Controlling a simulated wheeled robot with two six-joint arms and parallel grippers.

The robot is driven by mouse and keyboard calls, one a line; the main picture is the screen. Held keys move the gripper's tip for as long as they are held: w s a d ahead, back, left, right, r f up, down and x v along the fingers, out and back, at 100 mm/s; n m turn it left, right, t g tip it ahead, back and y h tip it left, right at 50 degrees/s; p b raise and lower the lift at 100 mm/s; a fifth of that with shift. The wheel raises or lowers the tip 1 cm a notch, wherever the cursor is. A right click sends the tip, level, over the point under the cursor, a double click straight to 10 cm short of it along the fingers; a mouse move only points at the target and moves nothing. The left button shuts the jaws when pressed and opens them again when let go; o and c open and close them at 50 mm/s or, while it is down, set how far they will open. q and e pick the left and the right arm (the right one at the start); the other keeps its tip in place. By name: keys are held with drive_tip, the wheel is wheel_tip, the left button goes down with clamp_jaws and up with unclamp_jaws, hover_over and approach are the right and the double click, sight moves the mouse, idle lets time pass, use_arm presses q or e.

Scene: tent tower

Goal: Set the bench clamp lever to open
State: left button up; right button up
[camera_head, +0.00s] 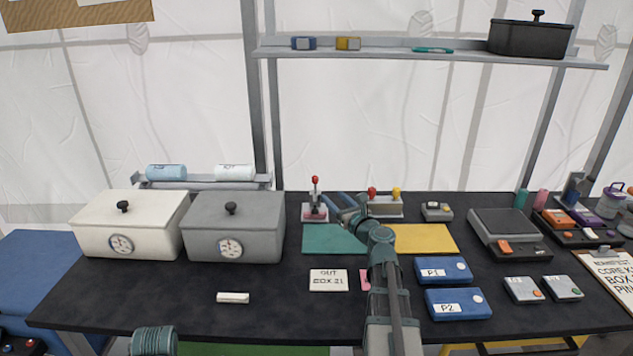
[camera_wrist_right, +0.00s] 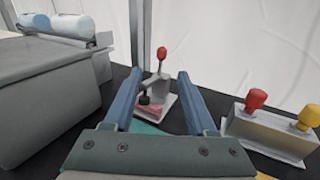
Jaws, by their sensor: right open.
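The bench clamp (camera_head: 315,212) stands at the back of the black table, right of the grey box, with a red-knobbed lever (camera_head: 315,184) pointing up. In the right wrist view the clamp (camera_wrist_right: 155,95) stands on a pale base with something pink under its black pad, and its lever's red knob (camera_wrist_right: 162,53) is upright. My right gripper (camera_head: 335,200) is just right of the clamp; in the right wrist view its two blue fingers (camera_wrist_right: 156,84) are apart, with the clamp beyond and between them. Nothing is held. My left gripper's fingers are out of view.
A block with a red and a yellow knob (camera_head: 386,208) stands close on the right of my right gripper. The grey box (camera_head: 236,215) is on the left. Green (camera_head: 325,240) and yellow (camera_head: 425,238) mats lie in front. A metal post rises behind.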

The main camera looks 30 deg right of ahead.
sight(317, 180)
drive_tip(key=w, duration=0.4)
drive_tip(key=w+d, duration=0.1)
drive_tip(key=w, duration=0.9)
drive_tip(key=shift+w+d+f, duration=0.25)
drive_tip(key=shift+f, duration=0.05)
clamp_jaws()
idle(1.1)
